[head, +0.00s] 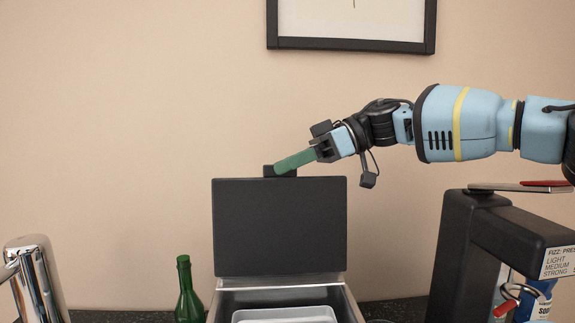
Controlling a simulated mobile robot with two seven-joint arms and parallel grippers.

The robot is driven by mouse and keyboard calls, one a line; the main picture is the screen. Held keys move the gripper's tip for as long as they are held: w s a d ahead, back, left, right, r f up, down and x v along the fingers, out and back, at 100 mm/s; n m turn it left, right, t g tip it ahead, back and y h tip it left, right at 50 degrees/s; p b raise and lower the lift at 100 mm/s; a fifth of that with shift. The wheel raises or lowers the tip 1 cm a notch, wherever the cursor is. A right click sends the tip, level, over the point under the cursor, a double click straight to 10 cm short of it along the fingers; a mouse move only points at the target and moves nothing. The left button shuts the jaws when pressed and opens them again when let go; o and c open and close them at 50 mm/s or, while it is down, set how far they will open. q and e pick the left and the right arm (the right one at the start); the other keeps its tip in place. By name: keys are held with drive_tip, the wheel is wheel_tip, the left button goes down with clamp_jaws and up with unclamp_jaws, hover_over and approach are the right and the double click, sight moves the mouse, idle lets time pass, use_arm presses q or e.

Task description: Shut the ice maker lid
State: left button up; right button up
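The ice maker is a steel box (350,308) at the bottom middle of the head view. Its dark grey lid (279,228) stands open and upright at the back. A small dark block (268,171) sits at the middle of the lid's top edge. My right gripper (290,162) reaches in from the right, and its long green finger tilts down to the left. The fingertip overlaps the dark block in the picture; I cannot tell whether they touch. The gripper is seen side-on, so its opening does not show. My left gripper is not in view.
A light grey bin (285,315) sits in the open box. A green bottle (188,292) stands close to its left, with a chrome tap (38,280) further left. A black drinks dispenser (462,250) stands to the right, below my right arm. A framed picture (350,45) hangs behind.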

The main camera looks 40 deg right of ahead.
drive_tip(key=shift+a, duration=0.1)
drive_tip(key=shift+c, duration=0.4)
clamp_jaws()
drive_tip(key=shift+w+f, duration=0.1)
